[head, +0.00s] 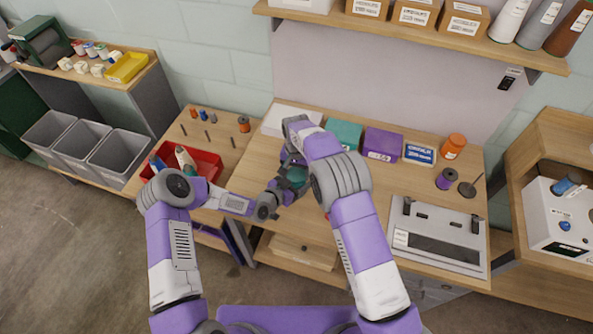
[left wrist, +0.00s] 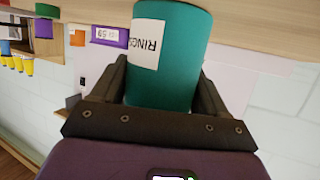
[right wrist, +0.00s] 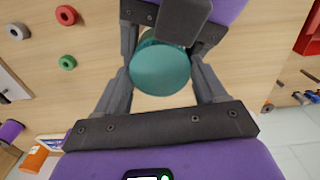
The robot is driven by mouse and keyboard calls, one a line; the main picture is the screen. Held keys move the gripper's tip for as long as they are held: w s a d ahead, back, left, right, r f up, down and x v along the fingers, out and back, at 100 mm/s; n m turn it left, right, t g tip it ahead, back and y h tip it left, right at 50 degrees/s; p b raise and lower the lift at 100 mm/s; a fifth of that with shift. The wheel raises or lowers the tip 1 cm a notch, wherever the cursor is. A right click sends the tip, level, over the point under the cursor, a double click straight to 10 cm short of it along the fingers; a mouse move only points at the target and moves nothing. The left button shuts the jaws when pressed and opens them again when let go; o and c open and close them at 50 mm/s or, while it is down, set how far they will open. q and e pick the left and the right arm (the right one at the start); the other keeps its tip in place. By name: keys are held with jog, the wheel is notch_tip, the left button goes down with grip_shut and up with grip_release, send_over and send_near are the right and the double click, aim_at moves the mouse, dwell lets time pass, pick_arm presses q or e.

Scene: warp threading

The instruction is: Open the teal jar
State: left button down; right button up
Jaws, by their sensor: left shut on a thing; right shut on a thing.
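The teal jar (left wrist: 178,60) has a white label reading "RINGS" and fills the middle of the left wrist view, between the dark fingers of my left gripper (left wrist: 165,92). In the head view the jar (head: 297,175) is partly hidden by my arms, over the front left part of the table. My right gripper (right wrist: 160,82) is shut on the round teal lid (right wrist: 160,70), coming from above. The left gripper's dark parts show just behind it. I cannot tell whether the lid is apart from the jar body.
A red bin (head: 203,163) with bottles stands left. Teal (head: 344,133) and purple (head: 383,143) boxes line the table's back. A grey-white device (head: 440,238) sits at the right. Red (right wrist: 67,15) and green (right wrist: 68,62) rings lie on the wood.

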jog(key=n, duration=0.2)
jog(key=shift+n, duration=0.4)
jog(key=o, duration=1.2)
jog(key=shift+c, duration=0.2)
jog(key=shift+r, duration=2.3)
pick_arm(q)
grip_release()
